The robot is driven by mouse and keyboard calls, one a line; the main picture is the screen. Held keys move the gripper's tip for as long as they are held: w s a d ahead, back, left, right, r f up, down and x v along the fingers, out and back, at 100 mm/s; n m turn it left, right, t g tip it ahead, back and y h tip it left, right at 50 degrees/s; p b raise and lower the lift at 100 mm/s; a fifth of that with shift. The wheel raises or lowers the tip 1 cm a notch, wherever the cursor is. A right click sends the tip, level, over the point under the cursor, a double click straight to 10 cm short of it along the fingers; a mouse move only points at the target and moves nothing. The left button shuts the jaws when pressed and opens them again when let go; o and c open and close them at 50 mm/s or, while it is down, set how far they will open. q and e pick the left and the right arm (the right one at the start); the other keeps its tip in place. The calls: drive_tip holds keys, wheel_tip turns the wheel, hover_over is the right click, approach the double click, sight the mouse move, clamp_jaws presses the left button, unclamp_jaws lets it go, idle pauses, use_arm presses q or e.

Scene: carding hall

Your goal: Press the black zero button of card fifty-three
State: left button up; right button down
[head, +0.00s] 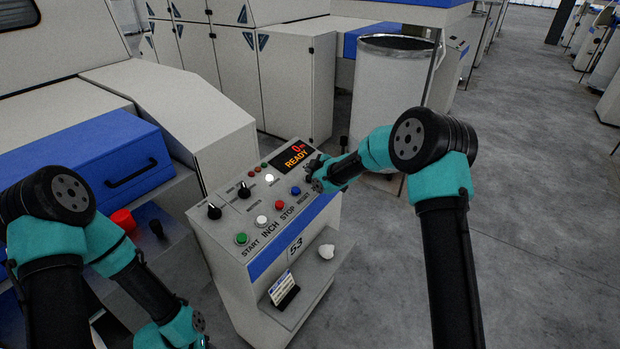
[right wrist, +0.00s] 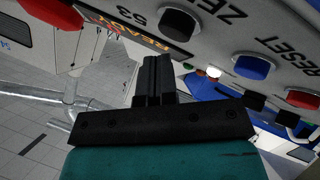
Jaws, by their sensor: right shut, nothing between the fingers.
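The control console of card 53 (head: 262,262) stands in the middle of the head view, with a sloped grey button panel. Its display (head: 294,156) is lit and reads READY with a red 0 above. In the right wrist view the black button (right wrist: 177,24) sits by the lettering ZERO. My right gripper (head: 312,168) is over the panel's right end and hides the black button in the head view. Its shut, empty fingers (right wrist: 158,62) point at the panel just below the black button in the wrist view; I cannot tell whether they touch it. My left gripper's fingers are out of view.
Neighbouring controls are the blue RESET button (head: 295,191), which also shows in the wrist view (right wrist: 254,66), the red STOP button (head: 279,205), white INCH button (head: 262,220) and green START button (head: 241,238). A tall can (head: 385,100) stands behind.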

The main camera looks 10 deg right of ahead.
sight(317, 196)
drive_tip(key=shift+r, duration=0.15)
drive_tip(key=r, duration=0.3)
drive_tip(key=s+d+r, duration=0.1)
drive_tip(key=shift+r, duration=0.3)
idle(0.3)
idle(0.6)
